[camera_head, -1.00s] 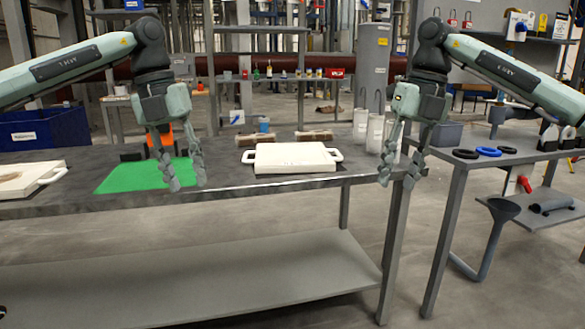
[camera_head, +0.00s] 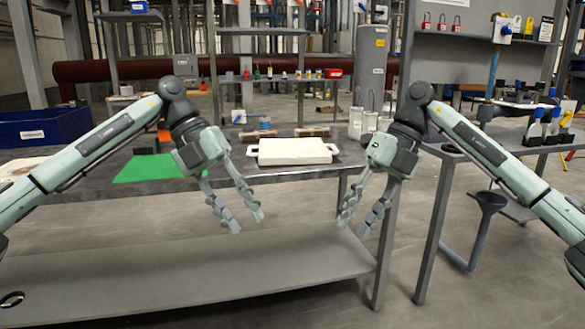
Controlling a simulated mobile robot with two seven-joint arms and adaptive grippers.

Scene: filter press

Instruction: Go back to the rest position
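My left gripper (camera_head: 247,223) hangs in front of the work table's front edge, pointing down to the right. Its fingers are apart and hold nothing. My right gripper (camera_head: 357,219) hangs in front of the table's right part, pointing down to the left. Its fingers are also apart and empty. Both grippers are below the level of the tabletop and touch nothing that I can see.
The grey work table (camera_head: 95,189) has a lower shelf (camera_head: 200,275). On top lie a green mat (camera_head: 150,168) and a white plate with handles (camera_head: 292,151). White cylinders (camera_head: 356,122) stand behind. A side bench (camera_head: 450,153) with a funnel (camera_head: 488,202) is at right.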

